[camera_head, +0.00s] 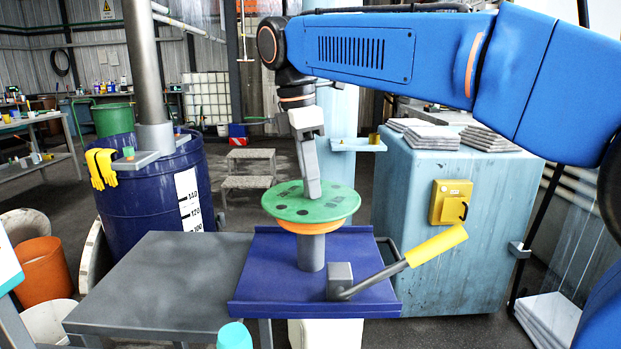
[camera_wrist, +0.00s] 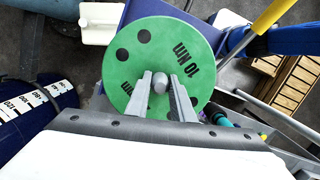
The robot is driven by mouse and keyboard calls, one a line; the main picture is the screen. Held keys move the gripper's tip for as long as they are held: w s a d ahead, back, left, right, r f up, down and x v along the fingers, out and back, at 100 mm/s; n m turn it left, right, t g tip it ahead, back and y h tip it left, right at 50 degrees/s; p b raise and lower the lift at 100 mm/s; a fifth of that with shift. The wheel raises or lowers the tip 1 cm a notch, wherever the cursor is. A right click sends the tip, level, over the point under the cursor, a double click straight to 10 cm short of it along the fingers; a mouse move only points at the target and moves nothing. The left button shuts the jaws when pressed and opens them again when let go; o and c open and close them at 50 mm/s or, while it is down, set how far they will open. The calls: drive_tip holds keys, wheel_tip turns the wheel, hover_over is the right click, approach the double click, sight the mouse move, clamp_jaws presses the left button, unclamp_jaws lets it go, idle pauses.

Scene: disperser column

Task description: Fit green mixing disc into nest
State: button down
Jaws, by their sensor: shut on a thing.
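The green mixing disc (camera_head: 285,207) is a flat round plate with dark dots. It sits level over an orange ring-shaped nest (camera_head: 300,228) on a grey post. The disc hides the inside of the nest, so I cannot tell whether it is fully seated. In the wrist view the disc (camera_wrist: 130,70) shows black dots, black lettering and a grey central knob (camera_wrist: 160,82). My gripper (camera_head: 313,192) points down at the disc's middle. In the wrist view its two fingers (camera_wrist: 161,88) are shut on the knob, one on each side.
The post stands on a blue table (camera_head: 262,285) with a yellow-handled lever (camera_head: 435,245) at its right. A grey table (camera_head: 165,280) adjoins at left, with bare top. A blue drum (camera_head: 150,200) with yellow gloves stands behind it. A pale blue cabinet (camera_head: 415,215) stands behind right.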

sight(302, 198)
drive_tip(key=shift+f, duration=0.55)
idle(0.5)
drive_tip(key=c, duration=1.5)
unclamp_jaws()
drive_tip(key=shift+o, duration=0.2)
wheel_tip(302, 198, up, 12)
drive_tip(key=a, duration=0.1)
drive_tip(key=shift+s+a, duration=0.2)
drive_tip(key=shift+a, duration=0.15)
drive_tip(key=shift+f, duration=0.1)
